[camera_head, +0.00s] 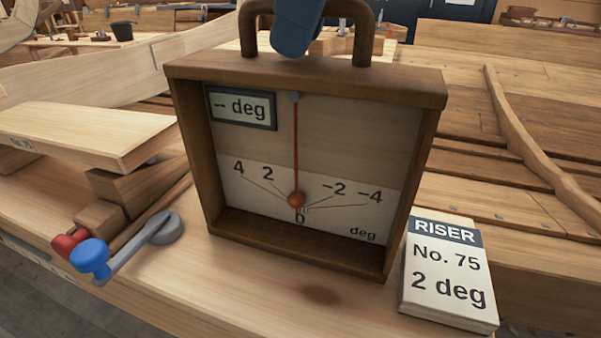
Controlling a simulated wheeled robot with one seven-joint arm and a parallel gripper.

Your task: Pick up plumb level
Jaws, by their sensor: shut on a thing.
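The plumb level (190,150) is a dark wooden box frame with a handle on top, in the middle of the head view. It stands close to the camera and looks upright, slightly turned. Its red pendulum hangs near the 0 mark, and its small display reads "-- deg". My gripper (296,38) shows only as a blue-grey part at the top edge, at the middle of the handle. It is shut on the handle. Most of the gripper is out of frame. I cannot tell whether the box's bottom touches the bench.
The wooden bench (235,310) lies beneath. A riser block (447,275) marked "No. 75, 2 deg" stands close at right. A tool with blue and red knobs (90,258) lies at left, near a plank (85,132) on blocks. Hull planking fills the right and back.

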